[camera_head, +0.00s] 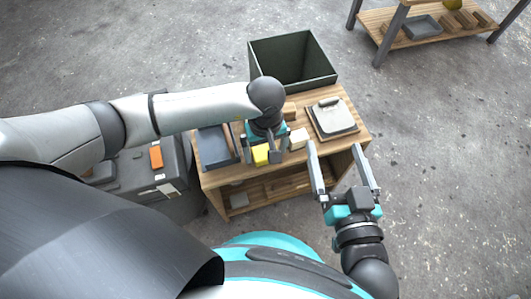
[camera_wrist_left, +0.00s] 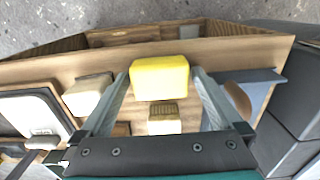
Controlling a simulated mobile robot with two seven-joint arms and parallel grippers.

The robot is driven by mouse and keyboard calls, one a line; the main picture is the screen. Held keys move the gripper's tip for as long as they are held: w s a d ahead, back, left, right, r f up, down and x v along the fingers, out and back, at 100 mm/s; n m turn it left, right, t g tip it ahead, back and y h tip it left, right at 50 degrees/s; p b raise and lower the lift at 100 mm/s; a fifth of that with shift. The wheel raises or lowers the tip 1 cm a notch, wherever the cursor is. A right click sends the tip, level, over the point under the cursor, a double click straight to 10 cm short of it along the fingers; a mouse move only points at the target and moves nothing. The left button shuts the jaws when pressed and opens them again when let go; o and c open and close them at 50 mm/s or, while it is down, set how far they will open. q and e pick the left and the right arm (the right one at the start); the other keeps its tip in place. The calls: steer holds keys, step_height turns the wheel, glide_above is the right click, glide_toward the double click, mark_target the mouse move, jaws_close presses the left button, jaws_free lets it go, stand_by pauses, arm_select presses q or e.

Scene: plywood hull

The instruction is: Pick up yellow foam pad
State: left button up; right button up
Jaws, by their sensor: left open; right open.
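The yellow foam pad (camera_head: 261,154) is a small block on the wooden table, near its front edge. It also shows in the left wrist view (camera_wrist_left: 160,77), between the far ends of the fingers. My left gripper (camera_head: 262,157) points down over the table with its fingers apart, one on each side of the pad. In the left wrist view the left gripper (camera_wrist_left: 163,85) is open; whether a finger touches the pad I cannot tell. My right gripper (camera_head: 344,168) is open and empty, off the table's front right side.
A cream block (camera_head: 299,138) stands right of the pad. A blue-grey tray (camera_head: 216,146) lies left, and a board with a grey-lidded item (camera_head: 332,117) lies right. A dark open bin (camera_head: 292,62) stands behind. A brush-like block (camera_wrist_left: 164,118) shows near the pad.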

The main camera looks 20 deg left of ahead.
arm_select(q)
steer(key=shift+f, duration=0.1)
steer(key=c, duration=1.1)
steer(key=shift+c, duration=0.2)
